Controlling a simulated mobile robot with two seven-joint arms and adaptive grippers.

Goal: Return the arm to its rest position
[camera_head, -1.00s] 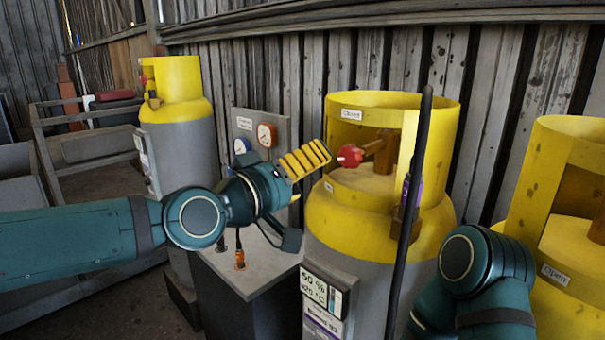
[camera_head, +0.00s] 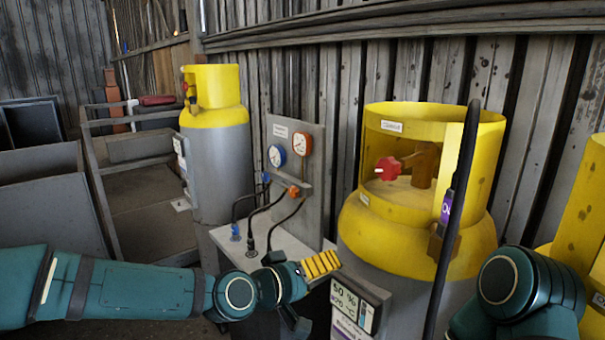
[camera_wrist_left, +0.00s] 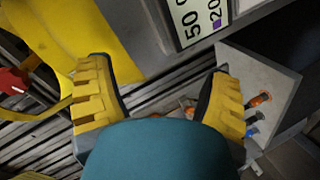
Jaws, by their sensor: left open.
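My left arm (camera_head: 130,292) reaches in from the left, low in the head view. Its gripper (camera_head: 312,268) is in front of the grey stand, left of the middle yellow-topped cylinder (camera_head: 380,225). In the left wrist view the two yellow fingers (camera_wrist_left: 160,95) stand wide apart with nothing between them. The red valve knob (camera_head: 388,169) sits inside the middle cylinder's collar, above and apart from the gripper; it also shows at the left edge of the wrist view (camera_wrist_left: 12,80). My right arm (camera_head: 515,290) shows at lower right, its gripper out of view.
A panel with a blue gauge (camera_head: 277,156) and an orange gauge (camera_head: 301,143) stands on the grey stand (camera_head: 240,255), with hoses below. A display box (camera_head: 355,308) is on the middle cylinder. A black hose or pole (camera_head: 460,200) rises before it. Another cylinder (camera_head: 215,150) stands behind left.

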